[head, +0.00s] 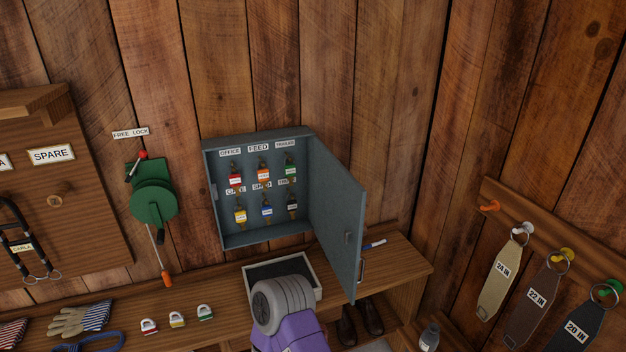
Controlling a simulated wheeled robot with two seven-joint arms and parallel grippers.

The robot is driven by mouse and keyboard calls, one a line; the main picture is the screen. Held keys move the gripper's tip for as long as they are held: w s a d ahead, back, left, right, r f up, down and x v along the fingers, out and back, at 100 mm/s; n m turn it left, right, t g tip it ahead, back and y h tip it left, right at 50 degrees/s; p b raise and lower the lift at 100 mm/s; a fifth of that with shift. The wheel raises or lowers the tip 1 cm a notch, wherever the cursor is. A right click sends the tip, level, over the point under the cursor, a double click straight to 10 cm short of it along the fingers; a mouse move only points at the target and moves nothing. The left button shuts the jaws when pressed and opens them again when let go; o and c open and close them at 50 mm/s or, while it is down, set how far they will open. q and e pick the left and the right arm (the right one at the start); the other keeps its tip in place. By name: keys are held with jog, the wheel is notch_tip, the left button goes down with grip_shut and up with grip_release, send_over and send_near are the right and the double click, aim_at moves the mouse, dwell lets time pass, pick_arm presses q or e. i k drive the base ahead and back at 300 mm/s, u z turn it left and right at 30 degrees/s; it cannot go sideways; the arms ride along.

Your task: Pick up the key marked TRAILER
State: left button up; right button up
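The grey key cabinet (212,190) hangs open on the plank wall, its door (336,215) swung out to the right. Keys with coloured tags hang inside in two rows. A green-tagged key (291,169) hangs at top right, under a small label (285,144) that seems to read TRAILER. The writing on its own tag is too small to read. A red-tagged key (235,178) hangs under OFFICE and an orange-tagged key (263,174) under FEED. No gripper fingers show. A purple and grey part of my arm is at bottom centre, below the cabinet.
The lower row holds yellow (240,214), blue (267,209) and black (292,206) tags. A dark-lined tray (314,275) sits on the wooden bench (405,262) below. Padlocks (177,320) and gloves (80,319) lie left. A green reel (154,200) hangs left; large-tagged straps (498,277) hang right.

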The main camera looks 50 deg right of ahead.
aim_at(291, 170)
jog(key=z, duration=1.25)
